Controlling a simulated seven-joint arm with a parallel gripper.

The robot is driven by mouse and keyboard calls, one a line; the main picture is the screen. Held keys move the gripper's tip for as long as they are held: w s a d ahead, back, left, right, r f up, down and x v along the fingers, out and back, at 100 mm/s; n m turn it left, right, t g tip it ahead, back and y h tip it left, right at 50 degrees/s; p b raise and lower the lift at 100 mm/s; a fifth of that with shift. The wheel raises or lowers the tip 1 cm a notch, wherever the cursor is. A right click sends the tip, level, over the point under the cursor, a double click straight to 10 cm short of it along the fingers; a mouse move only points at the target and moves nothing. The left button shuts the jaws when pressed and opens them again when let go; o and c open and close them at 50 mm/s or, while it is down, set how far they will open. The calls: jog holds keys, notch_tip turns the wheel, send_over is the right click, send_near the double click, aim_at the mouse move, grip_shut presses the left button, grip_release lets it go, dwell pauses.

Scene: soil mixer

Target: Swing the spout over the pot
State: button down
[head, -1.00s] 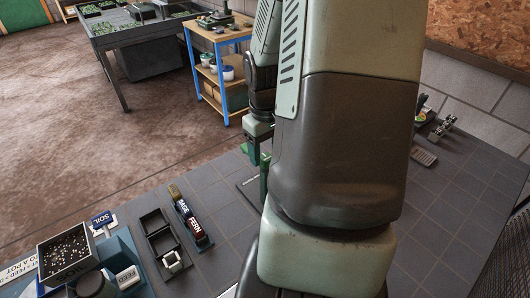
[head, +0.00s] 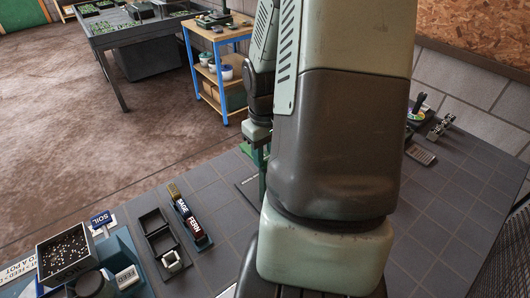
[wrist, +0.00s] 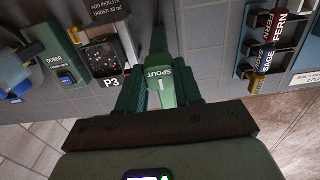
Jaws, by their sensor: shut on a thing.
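The green spout handle (wrist: 158,88), labelled SPOUT, sits between the green fingers of my gripper (wrist: 160,80) in the wrist view. The gripper is shut on it. A narrow dark green bar continues from the handle toward the top of that view. A dark square item with pale specks (wrist: 101,54) lies left of the handle, beside a P3 label; I cannot tell whether it is a pot. In the head view my arm hides most of the spout area, and only a green part (head: 260,157) shows beside it.
In the wrist view, a doser (wrist: 60,68) stands at left and FERN and SAGE blocks (wrist: 262,38) at right. In the head view, a black tray (head: 153,227), a speckled soil bin (head: 66,252) and label blocks (head: 187,215) occupy the bench's left side. A blue-framed shelf (head: 218,65) stands behind.

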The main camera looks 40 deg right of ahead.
jog(key=shift+m, duration=0.3)
jog(key=m, duration=0.3)
jog(key=shift+m, duration=0.4)
jog(key=m, duration=0.9)
jog(key=shift+m, duration=2.2)
jog(key=c, duration=0.8)
grip_release()
jog(key=shift+o, duration=0.2)
notch_tip(320, 180, up, 11)
